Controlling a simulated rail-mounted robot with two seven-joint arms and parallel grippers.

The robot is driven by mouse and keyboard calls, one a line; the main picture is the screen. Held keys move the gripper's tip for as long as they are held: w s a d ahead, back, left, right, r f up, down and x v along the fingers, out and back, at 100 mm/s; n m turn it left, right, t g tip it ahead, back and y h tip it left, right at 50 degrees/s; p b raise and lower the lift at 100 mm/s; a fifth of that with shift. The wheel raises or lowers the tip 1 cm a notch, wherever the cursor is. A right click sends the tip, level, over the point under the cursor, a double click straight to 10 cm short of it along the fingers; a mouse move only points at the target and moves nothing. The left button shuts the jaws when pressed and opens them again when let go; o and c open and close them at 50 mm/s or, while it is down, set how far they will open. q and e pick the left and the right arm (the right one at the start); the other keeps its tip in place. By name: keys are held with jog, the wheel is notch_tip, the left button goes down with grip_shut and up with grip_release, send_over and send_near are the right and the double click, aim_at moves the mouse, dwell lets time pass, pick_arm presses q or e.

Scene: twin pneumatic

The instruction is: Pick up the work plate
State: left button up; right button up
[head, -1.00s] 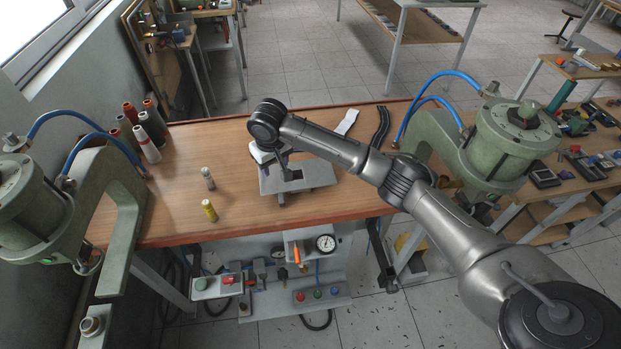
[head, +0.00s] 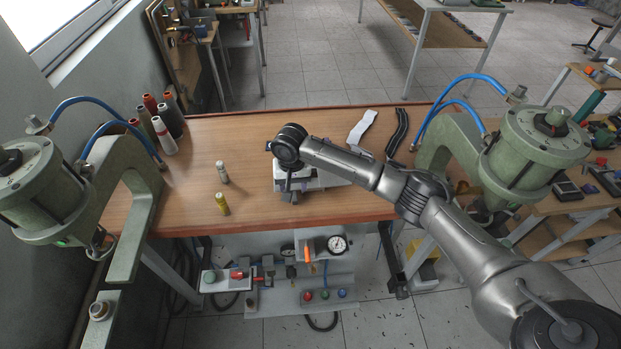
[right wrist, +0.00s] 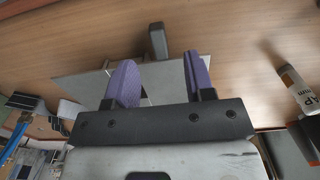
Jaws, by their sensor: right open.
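The work plate (head: 332,182) is a flat grey plate on the wooden bench, partly covered by my right arm and gripper in the head view. In the right wrist view the plate (right wrist: 75,90) lies beyond the fingers, with a small dark grey block (right wrist: 158,40) at its far edge. My right gripper (head: 290,187) is over the plate's left part. In the wrist view its two purple-padded fingers (right wrist: 157,80) are apart with nothing clearly held between them. Whether they touch the plate cannot be told. My left gripper is not in view.
Green presses stand left (head: 130,190) and right (head: 500,150) of the bench (head: 260,135). A yellow cylinder (head: 222,204) and a grey one (head: 222,172) stand left of the plate. A white strip and a dark strip lie behind.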

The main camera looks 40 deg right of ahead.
aim_at(294, 196)
jog(key=shift+s+f+b, duration=0.1)
jog(key=shift+f+b, duration=0.4)
jog(key=shift+f, duration=2.35)
grip_shut()
